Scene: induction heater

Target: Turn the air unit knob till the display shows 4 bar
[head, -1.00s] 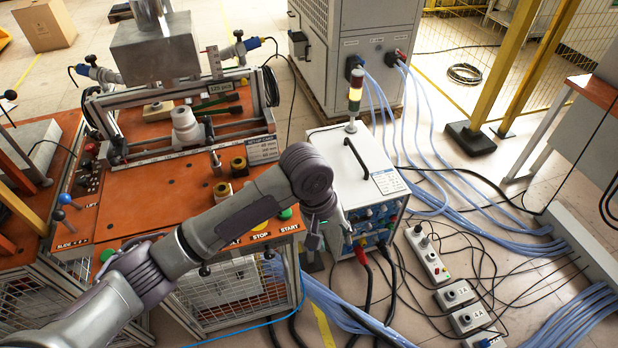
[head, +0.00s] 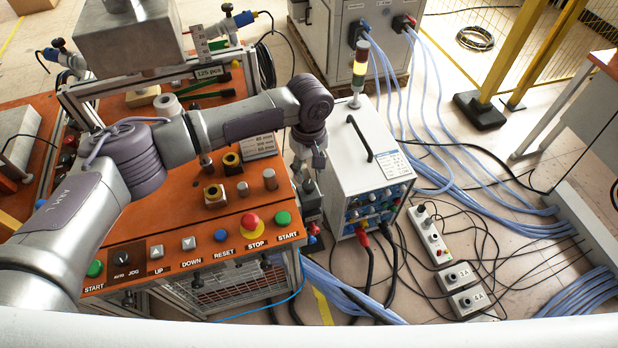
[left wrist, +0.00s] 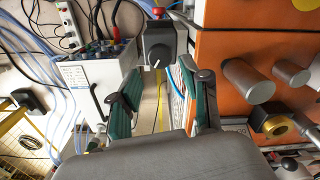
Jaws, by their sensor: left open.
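In the left wrist view, a grey box with a dark front and a round dial with a pale line (left wrist: 154,50) is ahead of my left gripper; it looks like the air unit with its knob. My left gripper (left wrist: 162,103) is open, with one green-and-black finger on each side of the gap. The box lies beyond the fingertips, in line with the gap and apart from them. In the head view my left gripper (head: 308,170) points down over the air unit (head: 311,203) at the table's right edge, partly hiding it. No display reading can be made out. My right gripper is not in view.
The orange press table (head: 195,248) with its buttons and metal posts is close on the left. The white heater box (head: 350,172) with a signal light (head: 359,68) stands close on the right. Cables and a power strip (head: 432,238) lie on the floor.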

